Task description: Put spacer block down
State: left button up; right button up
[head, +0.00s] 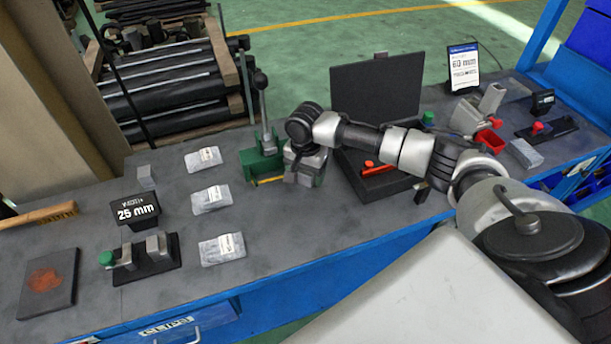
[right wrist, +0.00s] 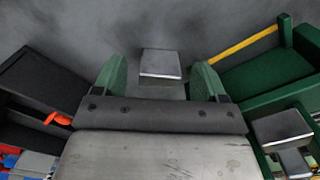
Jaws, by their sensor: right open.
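A small grey metal block (right wrist: 160,63), which looks like the spacer block, is on or just above the dark bench top in the right wrist view. It lies between and slightly beyond my right gripper's green fingertips (right wrist: 160,78), with gaps on both sides. In the head view the right gripper (head: 304,180) is low over the bench, just right of the green lever fixture (head: 262,165), and hides that block. The right gripper is open. Another small grey block (head: 147,177) stands at the left, behind the 25 mm sign (head: 136,211). My left gripper is not in view.
An open black case (head: 378,90) with a red item stands right of the gripper. Several clear packets (head: 211,199) lie to the left. A clamp stand with a green knob (head: 145,255) is at front left. Bare bench lies in front of the gripper.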

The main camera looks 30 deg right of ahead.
jog(key=shift+f, duration=0.35)
jog(key=shift+r, duration=0.1)
jog(key=c, duration=1.1)
